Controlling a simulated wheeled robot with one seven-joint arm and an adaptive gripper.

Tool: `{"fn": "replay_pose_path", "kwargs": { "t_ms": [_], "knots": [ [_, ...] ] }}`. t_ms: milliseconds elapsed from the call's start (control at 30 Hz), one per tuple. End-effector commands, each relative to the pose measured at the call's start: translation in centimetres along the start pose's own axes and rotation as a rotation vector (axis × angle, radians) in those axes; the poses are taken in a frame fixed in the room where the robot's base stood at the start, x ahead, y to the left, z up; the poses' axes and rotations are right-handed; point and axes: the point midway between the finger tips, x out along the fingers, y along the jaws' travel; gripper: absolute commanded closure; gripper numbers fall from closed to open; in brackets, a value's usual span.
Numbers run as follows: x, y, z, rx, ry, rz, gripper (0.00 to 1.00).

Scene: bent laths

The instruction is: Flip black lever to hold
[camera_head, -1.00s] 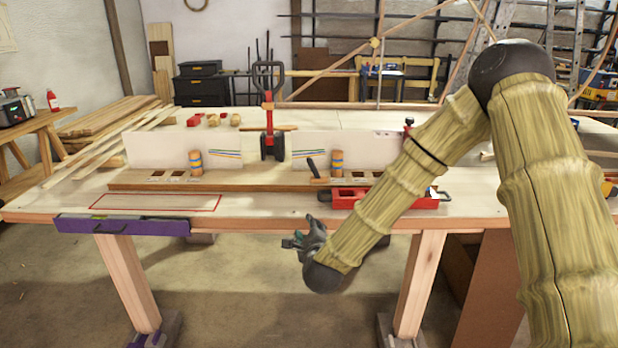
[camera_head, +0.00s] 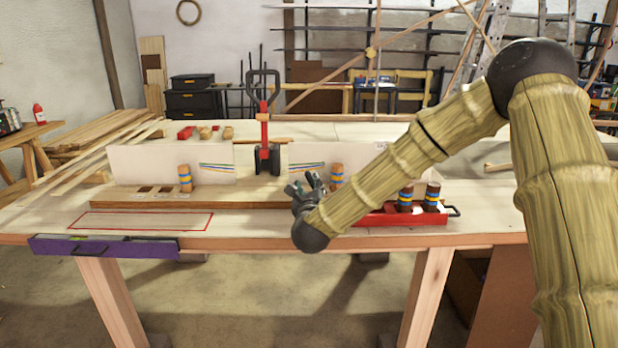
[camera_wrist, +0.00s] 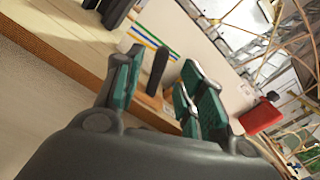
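The black lever (camera_wrist: 157,70) shows in the wrist view as a dark rounded bar rising from a small wooden base (camera_wrist: 152,101). In the head view my gripper hides it. My gripper (camera_head: 305,187) is over the front edge of the long wooden board (camera_head: 240,197). In the wrist view my gripper (camera_wrist: 163,82) is open, with teal-padded fingers spread to the left and right of the lever in the picture. I cannot tell whether a finger touches it. Coloured lines (camera_wrist: 155,46) on a white panel (camera_wrist: 196,35) are behind the lever.
A red tray (camera_head: 400,217) with blue-and-yellow banded pegs lies right of my gripper. One banded peg (camera_head: 185,178) stands on the board's left. A red clamp with a black handle (camera_head: 264,125) stands at the middle. A purple drawer (camera_head: 105,247) sticks out at the front left.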

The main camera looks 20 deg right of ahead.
Motion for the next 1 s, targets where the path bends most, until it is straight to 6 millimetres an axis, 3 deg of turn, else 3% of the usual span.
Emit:
{"fn": "replay_pose_path", "kwargs": {
  "t_ms": [200, 400, 867, 1000],
  "knots": [
    [3.6, -0.1, 0.0, -0.002, 0.000, -0.002, 0.61],
    [5.8, -0.1, 0.0, -0.001, 0.000, -0.001, 0.61],
    [6.7, -0.1, -0.1, -0.001, 0.001, -0.001, 0.61],
    [6.7, -0.1, -0.1, -0.001, 0.001, -0.001, 0.86]
  ]
}}
